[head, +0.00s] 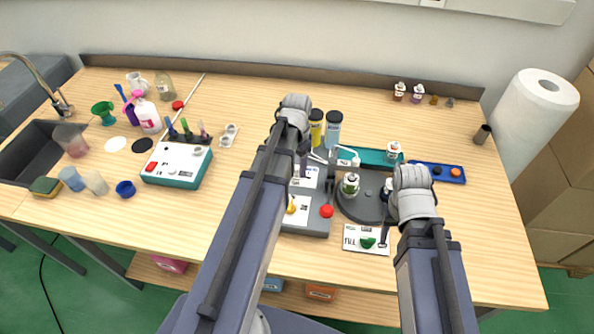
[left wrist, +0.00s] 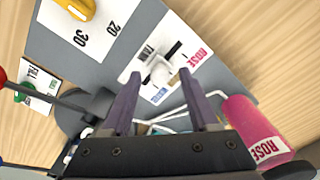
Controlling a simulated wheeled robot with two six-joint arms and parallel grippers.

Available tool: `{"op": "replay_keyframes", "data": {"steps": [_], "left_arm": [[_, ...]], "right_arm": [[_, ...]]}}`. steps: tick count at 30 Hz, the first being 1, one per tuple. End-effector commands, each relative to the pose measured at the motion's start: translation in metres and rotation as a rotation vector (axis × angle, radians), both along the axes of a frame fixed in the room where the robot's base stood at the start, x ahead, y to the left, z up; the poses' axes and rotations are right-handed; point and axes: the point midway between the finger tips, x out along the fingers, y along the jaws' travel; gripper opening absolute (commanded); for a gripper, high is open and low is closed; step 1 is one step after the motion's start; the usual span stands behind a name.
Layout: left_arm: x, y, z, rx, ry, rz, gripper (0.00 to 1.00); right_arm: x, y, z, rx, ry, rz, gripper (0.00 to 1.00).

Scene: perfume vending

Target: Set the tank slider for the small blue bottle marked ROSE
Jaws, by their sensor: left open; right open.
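The tank slider panel (left wrist: 137,67) is white, marked TANK, with a pink ROSE label (left wrist: 199,58) at one end and a blue label nearer the other. Its white knob (left wrist: 160,74) stands about mid-panel, between my left gripper's fingertips and beyond them in the picture. In the head view my arm partly covers the panel (head: 306,175). My left gripper (left wrist: 160,98) is open with nothing between its purple fingers; contact with the knob cannot be told. A pink tank marked ROSE (left wrist: 250,125) stands beside it. My right gripper (head: 385,238) is open near the FILL card. I cannot identify the small blue bottle.
A yellow dial (left wrist: 78,8) and a red button (head: 326,211) are on the grey machine. A green button (head: 367,242) sits on the FILL card. The dark turntable (head: 360,207) carries a small bottle (head: 350,184). Yellow (head: 316,128) and blue (head: 333,130) tanks stand behind.

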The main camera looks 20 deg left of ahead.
Motion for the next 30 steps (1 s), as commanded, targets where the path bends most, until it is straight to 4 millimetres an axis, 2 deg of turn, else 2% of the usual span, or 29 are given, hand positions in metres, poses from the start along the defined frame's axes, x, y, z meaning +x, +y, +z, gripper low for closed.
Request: {"op": "replay_keyframes", "data": {"steps": [9,25,30], "left_arm": [[0.0000,0.0000,-0.0023,0.000,0.000,0.000,0.60],[-0.0001,0.0000,-0.0024,0.000,0.000,0.000,0.00],[-0.0001,0.0000,-0.0024,0.000,0.000,0.000,0.00]], "right_arm": [[0.0000,0.0000,-0.0023,0.000,0.000,0.000,0.50],[0.0000,0.0000,-0.0024,0.000,0.000,0.000,0.50],[0.0000,0.0000,-0.0024,0.000,0.000,0.000,0.50]]}}
